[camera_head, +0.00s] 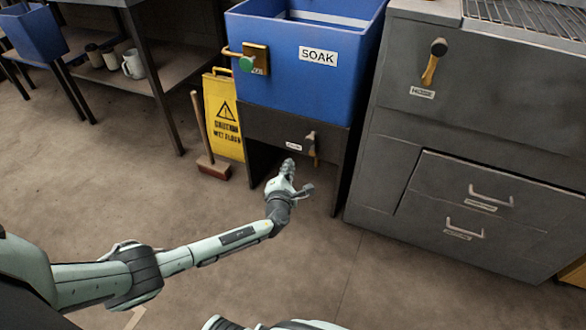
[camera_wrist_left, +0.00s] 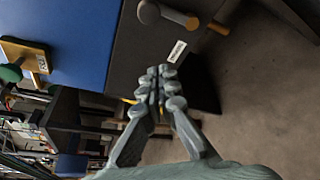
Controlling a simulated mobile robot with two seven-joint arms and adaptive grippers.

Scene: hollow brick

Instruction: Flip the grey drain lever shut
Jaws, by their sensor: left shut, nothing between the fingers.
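The grey drain lever (camera_head: 311,137) is on the dark stand front under the blue soak tub, with a small white label (camera_head: 293,146) to its left. My left gripper (camera_head: 289,168) is below and slightly left of the lever in the head view. It is shut and empty, with its fingertips together in the wrist view (camera_wrist_left: 160,82), apart from the lever. My right gripper is not in view.
The blue soak tub (camera_head: 290,75) carries a brass fitting with a green knob (camera_head: 246,64). A yellow wet-floor sign (camera_head: 222,120) and a broom (camera_head: 213,167) stand left. A grey cabinet with a hose lever (camera_head: 431,69) and drawers stands right. The front floor is clear.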

